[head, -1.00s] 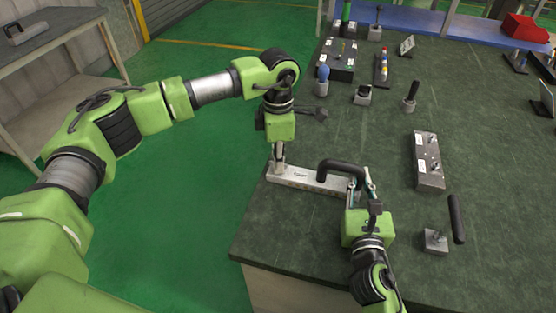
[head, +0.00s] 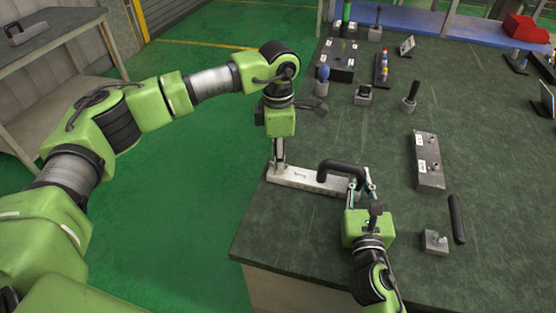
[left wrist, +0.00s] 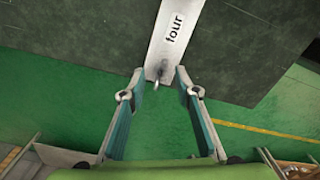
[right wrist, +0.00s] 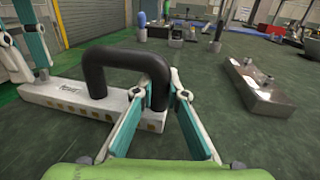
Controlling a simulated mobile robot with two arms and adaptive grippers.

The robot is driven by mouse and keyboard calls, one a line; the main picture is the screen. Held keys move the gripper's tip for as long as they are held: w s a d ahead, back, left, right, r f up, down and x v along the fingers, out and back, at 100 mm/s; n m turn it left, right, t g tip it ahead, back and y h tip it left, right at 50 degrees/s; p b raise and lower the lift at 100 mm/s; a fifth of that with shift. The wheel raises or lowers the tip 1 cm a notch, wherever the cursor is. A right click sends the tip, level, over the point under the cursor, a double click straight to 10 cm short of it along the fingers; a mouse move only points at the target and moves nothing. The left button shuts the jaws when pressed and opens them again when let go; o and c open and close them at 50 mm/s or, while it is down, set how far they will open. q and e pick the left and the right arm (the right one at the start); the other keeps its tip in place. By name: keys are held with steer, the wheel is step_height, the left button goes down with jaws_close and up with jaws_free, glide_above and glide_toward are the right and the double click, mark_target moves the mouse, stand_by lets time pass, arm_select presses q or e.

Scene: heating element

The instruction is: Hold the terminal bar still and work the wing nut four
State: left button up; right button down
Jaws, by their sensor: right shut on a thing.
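The terminal bar (head: 305,178), a pale metal block, lies near the table's front left corner. Its label "four" (left wrist: 174,28) shows in the left wrist view. A black arched handle (right wrist: 118,62) stands on the bar. My right gripper (head: 362,180) is shut on the handle's near leg; it also shows in the right wrist view (right wrist: 160,82). My left gripper (head: 277,170) points down over the bar's left end. In the left wrist view its fingers (left wrist: 159,78) are apart, with the small grey wing nut (left wrist: 157,80) between them, seemingly untouched.
A second metal block (head: 428,165) with studs lies to the right. A small block with a stud (head: 435,241) and a black handle (head: 456,219) are nearer. Several tools and stands fill the table's back. Bare tabletop (head: 390,150) separates these from the bar.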

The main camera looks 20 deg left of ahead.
arm_select(q)
step_height(320, 180, up, 11)
steer(key=shift+f, duration=0.15)
stand_by(0.4)
arm_select(e)
steer(key=c, duration=2)
jaws_free()
steer(key=shift+o, duration=0.2)
